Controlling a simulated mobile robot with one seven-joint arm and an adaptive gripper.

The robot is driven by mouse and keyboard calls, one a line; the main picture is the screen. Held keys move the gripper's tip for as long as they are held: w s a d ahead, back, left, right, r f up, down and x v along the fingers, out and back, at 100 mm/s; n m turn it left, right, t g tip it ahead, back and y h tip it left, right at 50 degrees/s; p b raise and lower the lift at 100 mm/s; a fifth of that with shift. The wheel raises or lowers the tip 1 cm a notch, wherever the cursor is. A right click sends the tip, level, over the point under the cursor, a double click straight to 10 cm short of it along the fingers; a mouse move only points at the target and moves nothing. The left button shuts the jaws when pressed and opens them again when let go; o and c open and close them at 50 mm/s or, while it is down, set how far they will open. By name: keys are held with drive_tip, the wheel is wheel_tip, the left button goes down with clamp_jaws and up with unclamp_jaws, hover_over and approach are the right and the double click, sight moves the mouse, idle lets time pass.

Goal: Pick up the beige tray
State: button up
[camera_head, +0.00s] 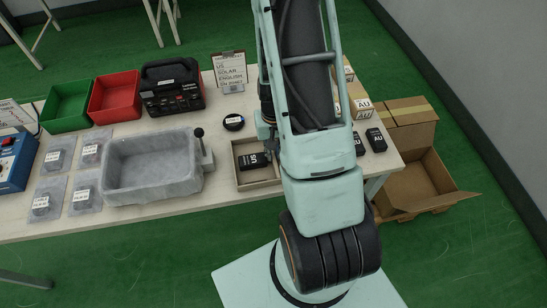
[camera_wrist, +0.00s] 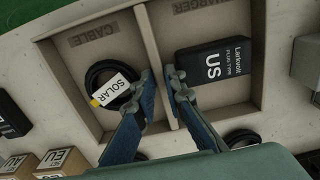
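The beige tray (camera_wrist: 75,26) has two compartments, marked CABLE and CHARGER, with a divider between them. A black coiled cable with a SOLAR tag (camera_wrist: 112,88) lies in the left compartment in the wrist view. A black US charger (camera_wrist: 213,64) lies in the right one. My gripper (camera_wrist: 160,72) has one finger on each side of the divider, with the fingertips close against it and closed on it.
A grey stone-like basin (camera_head: 150,190) stands left of the tray, and a coil (camera_head: 234,122) lies behind it. A sign (camera_head: 230,70), a black and red device (camera_head: 170,88), a red bin (camera_head: 115,97) and a green bin (camera_head: 67,106) stand further back. Cardboard boxes (camera_head: 410,185) are beyond the table's right end.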

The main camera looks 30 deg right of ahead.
drive_tip(key=shift+f, duration=0.35)
drive_tip(key=shift+c, duration=0.6)
clamp_jaws()
drive_tip(key=shift+r, duration=0.1)
drive_tip(key=shift+r, duration=0.1)
drive_tip(key=shift+w+r, duration=0.1)
drive_tip(key=shift+r, duration=0.7)
drive_tip(key=s+d+r+b, duration=0.2)
drive_tip(key=s+r+b, duration=0.1)
drive_tip(key=s+r, duration=0.8)
drive_tip(key=shift+s+d+b, duration=0.3)
drive_tip(key=shift+s+d, duration=0.05)
drive_tip(key=shift+s, duration=0.9)
